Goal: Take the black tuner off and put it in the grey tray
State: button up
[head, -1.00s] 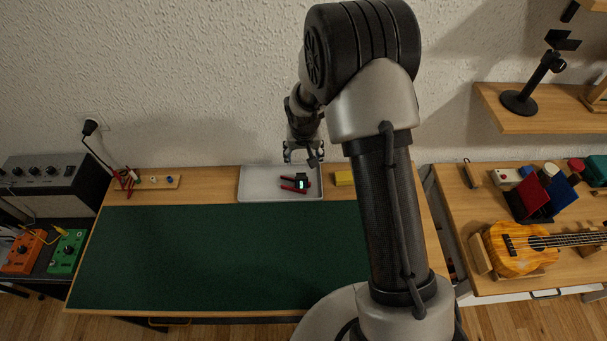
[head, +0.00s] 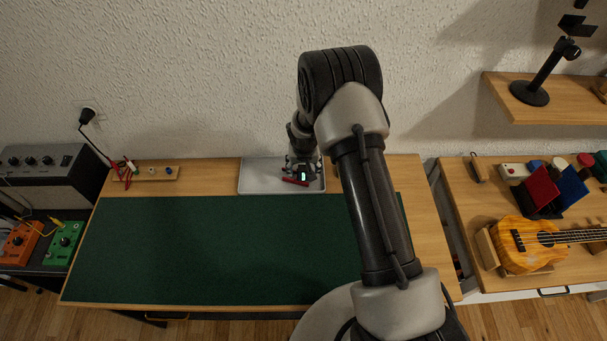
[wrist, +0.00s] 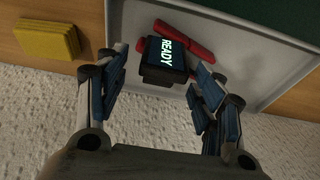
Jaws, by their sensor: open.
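The black tuner (head: 303,176), with a lit screen reading "READY" in the wrist view (wrist: 166,57), is in the grey tray (head: 254,178). A red two-armed object (wrist: 183,40) lies in the tray right against or beneath it; I cannot tell whether they are joined. My gripper (head: 301,167) is down at the tray. In the wrist view its two fingers (wrist: 161,72) are open, one on each side of the tuner, with no clear grip on it. The fingers hide part of the tray in the head view.
A yellow block (wrist: 47,39) lies beside the tray. A green mat (head: 220,250) covers the clear desk front. A small wooden rack (head: 150,173) stands at the back left. A ukulele (head: 530,244) rests on the right bench. The wall is close behind the tray.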

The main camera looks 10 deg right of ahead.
jog(key=x, duration=0.2)
jog(key=shift+f, duration=0.3)
jog(key=shift+c, duration=0.2)
jog(key=c, duration=1.2)
notch_tip(320, 180, up, 20)
jog(key=p, duration=0.4)
jog(key=s+r+n+b, duration=0.2)
jog(key=s+b, duration=0.1)
jog(key=s, duration=1.4)
jog(key=shift+a+y, duration=0.15)
jog(key=shift+y, duration=0.15)
